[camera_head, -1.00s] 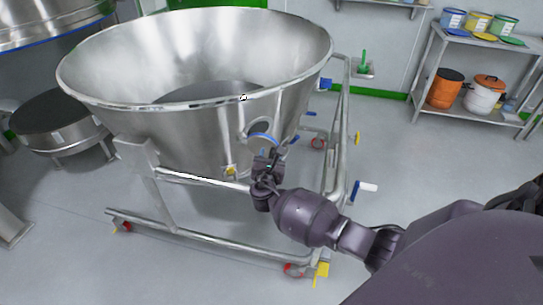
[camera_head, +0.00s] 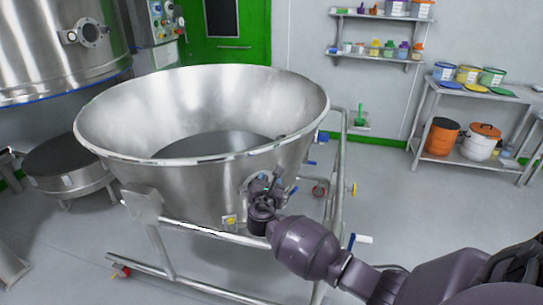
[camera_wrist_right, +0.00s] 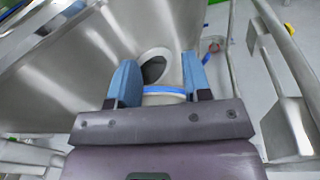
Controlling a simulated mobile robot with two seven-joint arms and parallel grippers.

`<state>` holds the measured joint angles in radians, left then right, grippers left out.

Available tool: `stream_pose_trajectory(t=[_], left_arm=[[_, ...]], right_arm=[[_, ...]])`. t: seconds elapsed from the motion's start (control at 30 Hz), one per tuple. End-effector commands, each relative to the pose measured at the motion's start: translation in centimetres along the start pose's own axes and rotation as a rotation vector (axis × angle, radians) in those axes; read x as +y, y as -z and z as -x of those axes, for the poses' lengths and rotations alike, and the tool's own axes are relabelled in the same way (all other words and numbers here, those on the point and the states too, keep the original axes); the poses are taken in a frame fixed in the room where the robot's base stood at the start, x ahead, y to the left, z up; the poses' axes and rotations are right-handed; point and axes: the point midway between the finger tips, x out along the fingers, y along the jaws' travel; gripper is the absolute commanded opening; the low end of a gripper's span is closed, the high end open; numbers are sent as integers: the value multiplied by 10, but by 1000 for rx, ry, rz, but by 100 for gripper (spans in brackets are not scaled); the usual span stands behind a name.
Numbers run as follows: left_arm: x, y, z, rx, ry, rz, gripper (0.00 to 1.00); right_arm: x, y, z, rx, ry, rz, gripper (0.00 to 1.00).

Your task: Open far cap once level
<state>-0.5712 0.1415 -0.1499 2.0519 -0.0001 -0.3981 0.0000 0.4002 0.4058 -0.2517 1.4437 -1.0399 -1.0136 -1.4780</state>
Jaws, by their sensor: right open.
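A large steel bowl (camera_head: 150,185) on a wheeled frame stands in front of me, its open top facing up. On its lower near wall is a round port, mostly hidden behind my gripper in the head view. In the right wrist view the port (camera_wrist_right: 154,69) shows as a pale ring around a dark hole, with a curved blue band (camera_wrist_right: 165,90) on its near side. My right gripper (camera_head: 265,183) is at this port. Its blue fingers (camera_wrist_right: 158,72) are open on either side of the band, with a gap visible. No separate cap can be made out. My left gripper is out of view.
The frame's steel rail (camera_head: 205,231) runs below the bowl, and upright tubes (camera_head: 338,170) stand right of it. A low round vessel (camera_head: 75,165) is at the left. A shelf with orange and white buckets (camera_head: 440,137) stands back right. Floor between is clear.

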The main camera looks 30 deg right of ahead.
Motion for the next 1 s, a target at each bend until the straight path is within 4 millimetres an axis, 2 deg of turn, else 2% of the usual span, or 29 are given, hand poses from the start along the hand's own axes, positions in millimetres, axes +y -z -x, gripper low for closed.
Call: stream_pose_trajectory(t=[0.03, 0.1, 0.4, 0.57, 0.87, 1.0], left_arm=[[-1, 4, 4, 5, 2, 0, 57], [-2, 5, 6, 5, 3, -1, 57], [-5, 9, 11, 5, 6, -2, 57], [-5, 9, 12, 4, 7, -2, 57], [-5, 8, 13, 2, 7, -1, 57], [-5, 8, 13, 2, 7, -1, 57]], right_arm=[[3, -17, 0, -6, -1, -4, 45], [6, -30, 1, -5, -2, -5, 45], [13, -73, 4, -2, -2, -2, 45], [14, -81, 4, 1, -2, -1, 45], [14, -82, 4, 2, -2, 1, 45], [15, -79, 6, 12, -10, -27, 25]])
